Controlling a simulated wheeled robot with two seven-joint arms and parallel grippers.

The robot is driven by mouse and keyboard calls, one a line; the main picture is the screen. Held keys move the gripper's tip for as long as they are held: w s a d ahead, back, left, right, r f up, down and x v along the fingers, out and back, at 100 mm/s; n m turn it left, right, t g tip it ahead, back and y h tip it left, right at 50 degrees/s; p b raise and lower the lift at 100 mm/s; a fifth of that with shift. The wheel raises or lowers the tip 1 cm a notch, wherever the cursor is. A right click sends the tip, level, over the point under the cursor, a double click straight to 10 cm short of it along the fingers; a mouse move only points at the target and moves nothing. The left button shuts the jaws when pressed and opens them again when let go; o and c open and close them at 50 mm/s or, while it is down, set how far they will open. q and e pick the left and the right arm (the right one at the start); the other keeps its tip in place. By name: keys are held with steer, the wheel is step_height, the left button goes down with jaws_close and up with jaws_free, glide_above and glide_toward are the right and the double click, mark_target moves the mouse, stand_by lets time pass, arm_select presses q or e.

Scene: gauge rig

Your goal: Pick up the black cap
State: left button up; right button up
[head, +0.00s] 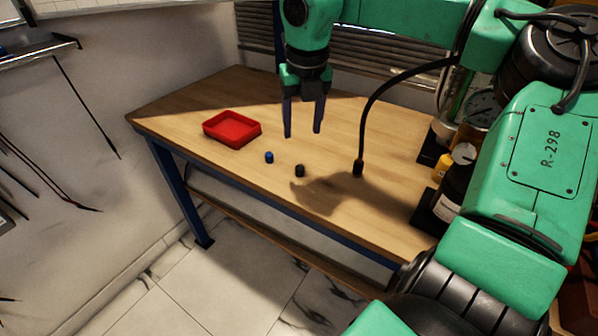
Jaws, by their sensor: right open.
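The black cap (300,171) is a small dark cylinder on the wooden table (330,195), near its front edge. A similar blue cap (269,157) stands just to its left. My right gripper (303,134) points down with its two dark fingers apart and nothing between them. In the picture its fingertips are a little above the black cap and apart from it. How high they are over the table is hard to tell. My left gripper does not show.
A red tray (258,140) sits on the table's left part and looks empty. A black hose (367,110) with a dark end (358,168) hangs down right of the black cap. Bottles and a gauge (478,108) crowd the right end. The table between tray and hose is mostly clear.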

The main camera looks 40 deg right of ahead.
mark_target(300, 167)
steer(key=f, duration=0.4)
steer(key=w+f, duration=0.1)
steer(key=f, duration=0.3)
steer(key=w+d+f, duration=0.1)
steer(key=f, duration=0.3)
steer(key=shift+f+p, duration=0.15)
steer(key=shift+p, duration=0.15)
steer(key=shift+s, duration=0.1)
jaws_close()
